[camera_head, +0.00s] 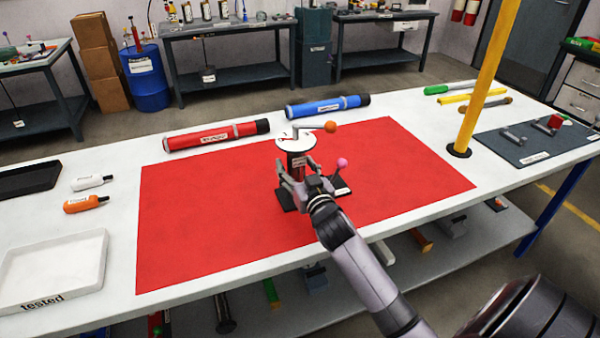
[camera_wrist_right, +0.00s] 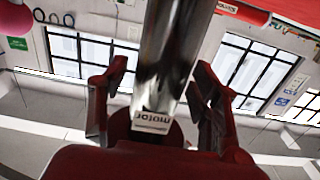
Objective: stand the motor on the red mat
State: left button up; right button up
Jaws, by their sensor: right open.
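The red mat (camera_head: 210,220) lies flat on the white table. My right gripper (camera_head: 298,172) is above the mat, its two fingers open on either side of the motor (camera_head: 297,158). The motor looks upright, with a dark, shiny body and a small label. In the right wrist view its shiny body and "motor" label (camera_wrist_right: 152,122) show between the spread fingers (camera_wrist_right: 160,95). A white disc (camera_head: 296,142) with a red mark shows at its top. A black base (camera_head: 287,200) shows below; whether the motor rests on it is hidden. My left gripper is out of view.
A crank with an orange ball (camera_head: 330,127) and a pink ball (camera_head: 342,162) are close to the gripper. Red (camera_head: 215,136) and blue (camera_head: 327,106) tubes lie behind the mat. A yellow post (camera_head: 487,75) stands at right. The mat's left half is clear.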

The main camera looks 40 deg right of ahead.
jog(key=v, duration=1.2)
jog(key=shift+b, duration=0.45)
